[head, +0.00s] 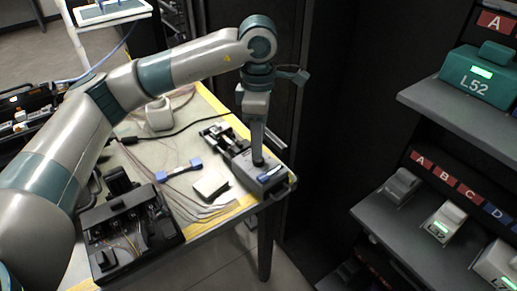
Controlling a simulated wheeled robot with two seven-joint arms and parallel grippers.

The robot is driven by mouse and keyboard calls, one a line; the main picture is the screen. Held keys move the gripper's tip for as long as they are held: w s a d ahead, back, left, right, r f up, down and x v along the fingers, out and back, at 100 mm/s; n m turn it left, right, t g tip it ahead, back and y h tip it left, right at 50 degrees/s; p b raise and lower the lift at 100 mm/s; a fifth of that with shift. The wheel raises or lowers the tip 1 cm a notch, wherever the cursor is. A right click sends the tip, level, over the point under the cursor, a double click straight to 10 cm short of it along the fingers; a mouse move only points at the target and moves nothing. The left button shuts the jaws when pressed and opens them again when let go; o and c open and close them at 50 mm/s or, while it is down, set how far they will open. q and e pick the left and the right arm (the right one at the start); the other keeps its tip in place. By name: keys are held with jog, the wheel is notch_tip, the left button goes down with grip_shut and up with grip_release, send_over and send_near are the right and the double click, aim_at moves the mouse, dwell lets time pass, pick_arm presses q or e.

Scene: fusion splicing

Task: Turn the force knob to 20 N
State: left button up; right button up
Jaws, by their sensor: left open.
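The force knob (259,162) is a small dark round shape on top of a grey tester box (252,177) at the table's right corner. The knob's setting is too small to read. My right gripper is out of view.
A black splicer-like machine (129,232) stands at the table's front left. A blue-ended tool (179,170), a white block (211,186) and loose fibres lie mid-table. A dark shelf rack (440,112) with labelled boxes stands to the right, beyond a gap.

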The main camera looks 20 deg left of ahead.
pick_arm(q)
notch_tip(320, 180, up, 13)
jog(key=shift+f+b, duration=0.15)
jog(key=shift+b, duration=0.15)
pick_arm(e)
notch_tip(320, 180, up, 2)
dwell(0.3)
pick_arm(q)
notch_tip(320, 180, up, 10)
jog(key=p, duration=1)
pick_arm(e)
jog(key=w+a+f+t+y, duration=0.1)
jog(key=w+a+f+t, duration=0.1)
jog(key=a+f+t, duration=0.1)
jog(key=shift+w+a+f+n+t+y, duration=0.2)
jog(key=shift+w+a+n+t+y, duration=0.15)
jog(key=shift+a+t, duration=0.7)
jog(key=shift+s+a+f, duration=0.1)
